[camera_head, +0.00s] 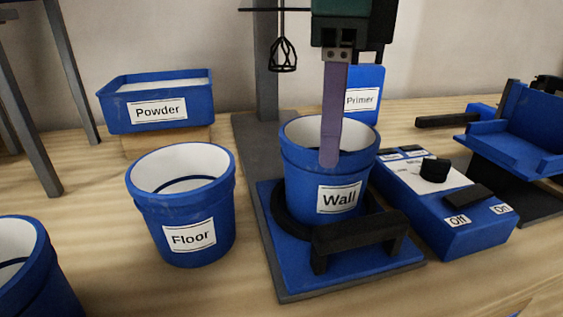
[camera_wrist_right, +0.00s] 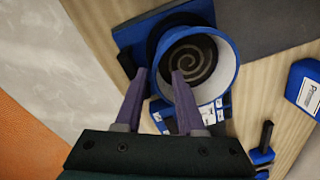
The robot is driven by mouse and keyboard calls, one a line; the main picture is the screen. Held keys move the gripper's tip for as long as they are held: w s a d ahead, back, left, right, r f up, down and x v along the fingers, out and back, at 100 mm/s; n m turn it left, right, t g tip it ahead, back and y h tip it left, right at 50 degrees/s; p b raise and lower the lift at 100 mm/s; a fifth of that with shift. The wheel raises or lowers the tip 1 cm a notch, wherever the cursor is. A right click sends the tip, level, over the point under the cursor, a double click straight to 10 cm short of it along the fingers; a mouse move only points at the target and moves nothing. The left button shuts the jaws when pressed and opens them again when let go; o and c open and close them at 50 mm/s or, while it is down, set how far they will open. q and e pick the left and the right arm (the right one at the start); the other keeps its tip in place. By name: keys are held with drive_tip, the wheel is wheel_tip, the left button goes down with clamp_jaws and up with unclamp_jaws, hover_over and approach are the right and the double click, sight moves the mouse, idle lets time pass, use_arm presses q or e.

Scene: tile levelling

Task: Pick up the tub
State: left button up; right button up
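A blue tub labelled Wall (camera_head: 323,190), white inside, stands upright on a blue stand with a dark ring. In the right wrist view this tub (camera_wrist_right: 228,75) shows a grey spiral on its floor. A similar tub labelled Floor (camera_head: 183,225) stands to its left on the table. My right gripper (camera_head: 329,163) comes down from above at the Wall tub. In the wrist view its purple fingers (camera_wrist_right: 159,72) are apart, one outside the rim and one over the opening; nothing is seen gripped. Contact cannot be told. My left gripper is not in view.
The blue stand (camera_head: 290,279) has a black bracket (camera_head: 362,232) in front of the tub. A control box (camera_head: 465,229) with Off and On labels sits right. A Powder bin (camera_head: 190,120) and Primer container (camera_head: 366,80) stand behind. A whisk (camera_head: 283,55) hangs above. Another tub (camera_head: 45,285) is cut off.

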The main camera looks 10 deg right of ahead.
sight(321, 198)
wheel_tip(321, 198, down, 8)
drive_tip(key=b, duration=0.3)
drive_tip(key=shift+w+a+f, duration=0.1)
drive_tip(key=shift+a+f, duration=0.05)
clamp_jaws()
idle(0.6)
idle(0.7)
